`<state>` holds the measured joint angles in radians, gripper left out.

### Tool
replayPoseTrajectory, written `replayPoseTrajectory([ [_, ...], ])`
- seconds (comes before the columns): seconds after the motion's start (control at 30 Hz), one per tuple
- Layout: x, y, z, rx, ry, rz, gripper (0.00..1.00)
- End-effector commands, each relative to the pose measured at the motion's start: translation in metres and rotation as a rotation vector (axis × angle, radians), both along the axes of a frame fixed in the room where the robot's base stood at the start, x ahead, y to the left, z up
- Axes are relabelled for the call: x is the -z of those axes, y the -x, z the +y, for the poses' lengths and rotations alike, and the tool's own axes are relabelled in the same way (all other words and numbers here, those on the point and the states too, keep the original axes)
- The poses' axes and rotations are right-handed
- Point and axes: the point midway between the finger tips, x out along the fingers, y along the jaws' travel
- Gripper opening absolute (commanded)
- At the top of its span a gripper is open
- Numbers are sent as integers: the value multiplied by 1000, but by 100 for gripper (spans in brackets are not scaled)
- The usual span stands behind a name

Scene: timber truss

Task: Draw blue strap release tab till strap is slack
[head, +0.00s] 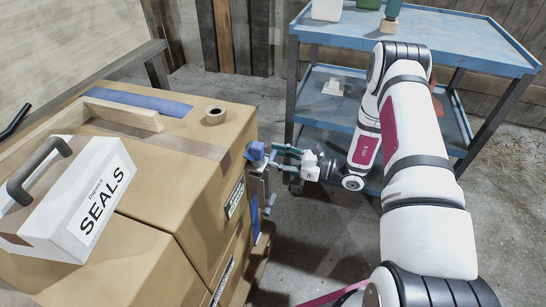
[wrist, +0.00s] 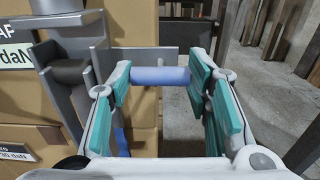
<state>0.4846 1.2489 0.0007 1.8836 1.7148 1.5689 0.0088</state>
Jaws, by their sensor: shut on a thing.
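The blue release tab (wrist: 160,76) is a short horizontal bar in front of a grey metal bracket (wrist: 143,60) in the wrist view. My gripper (wrist: 161,84), with teal finger pads, is shut on it, one finger at each end. In the head view, my gripper (head: 279,153) reaches leftward to the buckle at the right side of the carton stack, its fingers partly hidden. The blue strap (head: 150,102) lies on top of the cartons, and a stretch of it (wrist: 122,142) hangs below the buckle in the wrist view. I cannot tell whether it is taut.
A blue shelf cart (head: 450,35) stands behind my arm. Concrete floor (head: 315,245) is clear beside the stack.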

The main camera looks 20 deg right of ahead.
Motion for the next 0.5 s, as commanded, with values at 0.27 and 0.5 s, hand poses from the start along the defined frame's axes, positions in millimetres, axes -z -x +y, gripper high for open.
replayPoseTrajectory([
  [0.27,0,3,-5,3,1,0,12],
  [0.5,0,2,-5,3,2,-1,12],
])
